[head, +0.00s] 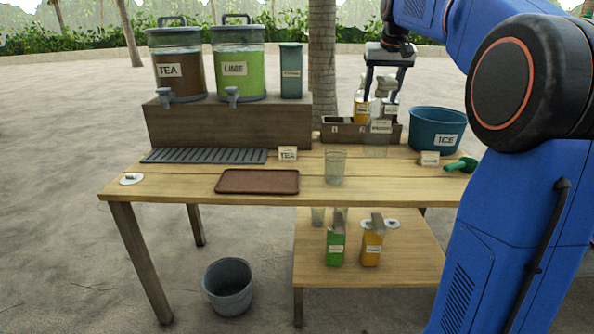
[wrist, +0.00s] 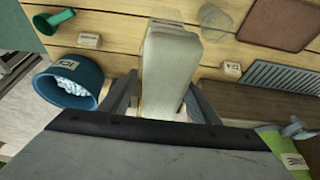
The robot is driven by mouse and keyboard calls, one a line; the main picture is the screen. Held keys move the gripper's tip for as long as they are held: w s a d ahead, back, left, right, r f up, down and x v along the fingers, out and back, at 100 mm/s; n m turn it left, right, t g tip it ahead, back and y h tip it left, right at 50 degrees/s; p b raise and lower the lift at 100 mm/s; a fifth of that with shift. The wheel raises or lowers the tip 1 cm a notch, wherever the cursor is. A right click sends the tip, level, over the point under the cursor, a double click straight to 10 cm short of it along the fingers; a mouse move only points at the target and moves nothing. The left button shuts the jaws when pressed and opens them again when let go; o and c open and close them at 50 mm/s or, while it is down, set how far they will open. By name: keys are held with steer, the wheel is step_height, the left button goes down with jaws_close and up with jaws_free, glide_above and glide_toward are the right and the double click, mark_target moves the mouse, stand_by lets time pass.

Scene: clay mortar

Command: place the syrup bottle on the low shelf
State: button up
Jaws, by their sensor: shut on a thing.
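My gripper (head: 384,92) points down over the back right of the table, at the bottle rack (head: 340,132). It is shut on a pale, clear bottle with a small label, seemingly the syrup bottle (head: 377,146). In the wrist view the bottle (wrist: 170,60) lies between my two fingers (wrist: 158,100). In the head view its lower part overlaps the rack's front; I cannot tell whether its base touches anything. The low shelf (head: 320,270) is under the table's right side.
A clear glass (head: 335,168) and a brown tray (head: 257,182) stand near the table's front. A blue ice tub (head: 436,130) and green scoop (head: 460,165) are at the right. The tabletop partly covers the low shelf; its front strip is bare.

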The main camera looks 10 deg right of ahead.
mark_target(375, 124)
steer(key=f, duration=0.4)
steer(key=shift+w+a+f, duration=0.2)
steer(key=shift+f, duration=2.85)
steer(key=o, duration=1.4)
